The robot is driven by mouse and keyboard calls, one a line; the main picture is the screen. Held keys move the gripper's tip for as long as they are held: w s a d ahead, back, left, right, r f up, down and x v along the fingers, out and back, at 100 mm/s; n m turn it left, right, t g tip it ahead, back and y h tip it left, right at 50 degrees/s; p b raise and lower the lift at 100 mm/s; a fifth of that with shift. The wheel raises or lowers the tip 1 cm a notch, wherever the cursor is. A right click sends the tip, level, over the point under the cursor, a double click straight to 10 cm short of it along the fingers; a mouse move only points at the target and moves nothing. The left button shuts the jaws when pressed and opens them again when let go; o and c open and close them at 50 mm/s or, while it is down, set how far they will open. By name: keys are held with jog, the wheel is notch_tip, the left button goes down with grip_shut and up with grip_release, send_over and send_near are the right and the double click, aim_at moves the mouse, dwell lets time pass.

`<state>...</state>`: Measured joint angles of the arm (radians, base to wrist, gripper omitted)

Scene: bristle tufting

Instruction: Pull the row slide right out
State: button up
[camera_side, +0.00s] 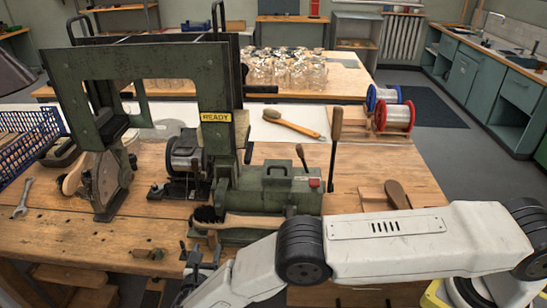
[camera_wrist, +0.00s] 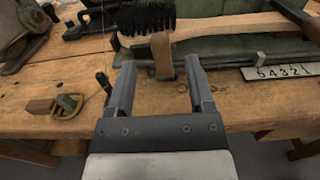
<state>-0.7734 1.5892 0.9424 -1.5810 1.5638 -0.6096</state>
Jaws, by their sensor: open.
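My gripper (camera_wrist: 160,63) is open in the wrist view, its two dark fingers pointing at the machine's front. A short upright wooden piece (camera_wrist: 162,57) stands between the fingertips, with a visible gap on both sides. It is under the black-bristled head of a brush (camera_wrist: 146,18); I cannot tell whether it is the row slide's grip. A white scale plate numbered 5 to 1 (camera_wrist: 280,73) is to the right, with a small metal pin (camera_wrist: 262,58) above it. In the side view my gripper (camera_side: 196,262) is low before the green machine (camera_side: 265,190).
The brush's wooden handle (camera_side: 255,221) lies along the machine's front. A tall lever (camera_side: 335,140) stands at the machine's right. The bench front (camera_wrist: 235,105) is mostly bare.

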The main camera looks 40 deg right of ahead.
aim_at(211, 237)
jog(key=shift+w+d, duration=0.1)
jog(key=shift+d, duration=0.05)
jog(key=shift+x, duration=3.75)
grip_shut()
